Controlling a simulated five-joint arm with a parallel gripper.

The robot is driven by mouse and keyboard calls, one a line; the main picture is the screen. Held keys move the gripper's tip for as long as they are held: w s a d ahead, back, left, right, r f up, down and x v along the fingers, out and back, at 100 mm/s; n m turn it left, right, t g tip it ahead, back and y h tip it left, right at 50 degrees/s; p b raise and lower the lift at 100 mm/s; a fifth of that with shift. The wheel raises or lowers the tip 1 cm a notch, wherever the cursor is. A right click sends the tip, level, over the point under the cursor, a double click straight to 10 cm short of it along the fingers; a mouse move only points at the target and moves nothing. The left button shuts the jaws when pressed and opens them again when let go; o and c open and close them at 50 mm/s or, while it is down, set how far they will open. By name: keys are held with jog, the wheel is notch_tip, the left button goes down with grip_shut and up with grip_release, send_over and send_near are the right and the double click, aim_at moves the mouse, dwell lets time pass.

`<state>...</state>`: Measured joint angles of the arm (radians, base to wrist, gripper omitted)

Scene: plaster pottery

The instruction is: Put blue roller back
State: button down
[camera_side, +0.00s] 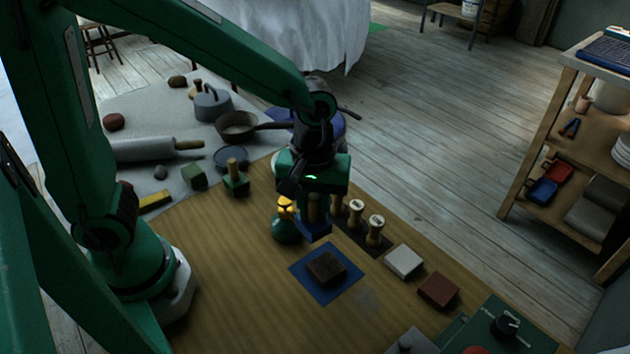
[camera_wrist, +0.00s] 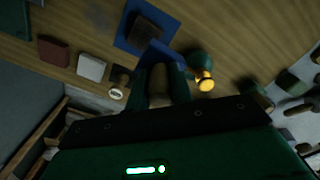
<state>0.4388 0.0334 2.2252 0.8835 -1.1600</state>
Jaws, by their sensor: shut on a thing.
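My gripper (camera_side: 313,212) is shut on the wooden handle of the blue roller (camera_side: 315,230), whose blue head hangs below the fingers. In the wrist view the wooden handle (camera_wrist: 158,84) shows between the fingers, with the blue part (camera_wrist: 155,55) past the tips. The roller is close to the dark holder (camera_side: 350,243), in which a few wooden-handled tools (camera_side: 376,227) stand upright. The arm hides part of the holder. I cannot tell whether the roller touches it.
A green object with a yellow top (camera_side: 286,226) stands just left of the roller. A dark brown block (camera_side: 326,268) lies on a blue mat (camera_side: 300,279) in front. White (camera_side: 404,261) and reddish (camera_side: 438,290) blocks lie to the right. Pans and a rolling pin (camera_side: 145,150) are behind left.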

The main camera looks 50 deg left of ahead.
jog(key=s+a+r, duration=0.1)
jog(key=s+a, duration=0.3)
jog(key=a, duration=0.5)
jog(key=shift+s+r+n, duration=0.35)
jog(key=shift+n, duration=0.05)
jog(key=shift+a, duration=0.15)
jog(key=w+a+f, duration=0.3)
jog(key=a+f, duration=0.4)
jog(key=a, duration=0.4)
jog(key=shift+w, duration=0.3)
jog(key=shift+f, duration=2.05)
jog(key=shift+s+d+f, duration=0.1)
jog(key=shift+f, duration=0.55)
